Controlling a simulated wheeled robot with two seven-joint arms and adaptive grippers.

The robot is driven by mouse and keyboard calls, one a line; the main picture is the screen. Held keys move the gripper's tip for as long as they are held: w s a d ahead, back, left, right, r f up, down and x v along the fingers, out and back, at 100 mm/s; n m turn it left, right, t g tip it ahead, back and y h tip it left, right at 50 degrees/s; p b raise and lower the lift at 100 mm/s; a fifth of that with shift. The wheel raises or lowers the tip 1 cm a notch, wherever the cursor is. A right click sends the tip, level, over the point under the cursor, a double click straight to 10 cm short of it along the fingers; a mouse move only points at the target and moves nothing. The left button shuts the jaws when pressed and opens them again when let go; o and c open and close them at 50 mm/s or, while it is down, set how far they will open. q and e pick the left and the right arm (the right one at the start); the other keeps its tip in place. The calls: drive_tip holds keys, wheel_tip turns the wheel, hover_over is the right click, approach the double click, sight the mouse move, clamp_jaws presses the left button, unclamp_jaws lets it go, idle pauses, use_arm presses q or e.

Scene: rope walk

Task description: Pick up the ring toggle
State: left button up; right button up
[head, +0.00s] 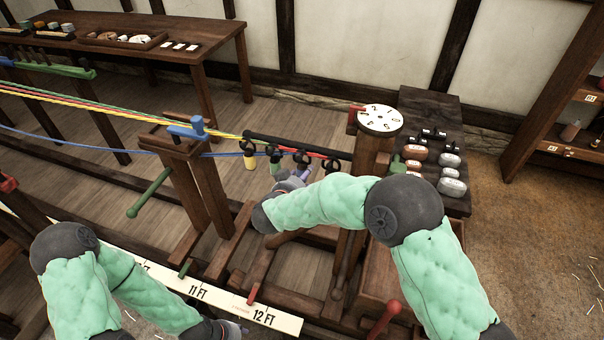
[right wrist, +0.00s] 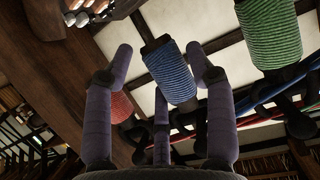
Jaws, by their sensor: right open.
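Several cord-wrapped toggles hang from black rings on a dark bar; I cannot tell which is the ring toggle. A yellow one (head: 250,161) shows in the head view. In the right wrist view, a blue toggle (right wrist: 168,72) is between the fingers of my right gripper (right wrist: 158,52), with gaps on both sides. A green toggle (right wrist: 271,38) hangs to its right and a red one (right wrist: 121,107) is partly behind the left finger. My right gripper (head: 290,178) is open, partly hidden by its arm in the head view. My left gripper (head: 230,331) is low at the bottom edge, its fingers unclear.
Stretched coloured ropes (head: 120,115) run left from the bar. A numbered white dial (head: 380,120) tops a wooden post to the right. A dark bench (head: 430,105) holds several weights. A long ruler board (head: 278,318) lies in front.

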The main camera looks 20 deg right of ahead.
drive_tip(key=shift+b+x, duration=0.3)
drive_tip(key=shift+x, duration=0.75)
drive_tip(key=c, duration=1)
drive_tip(key=shift+r, duration=0.1)
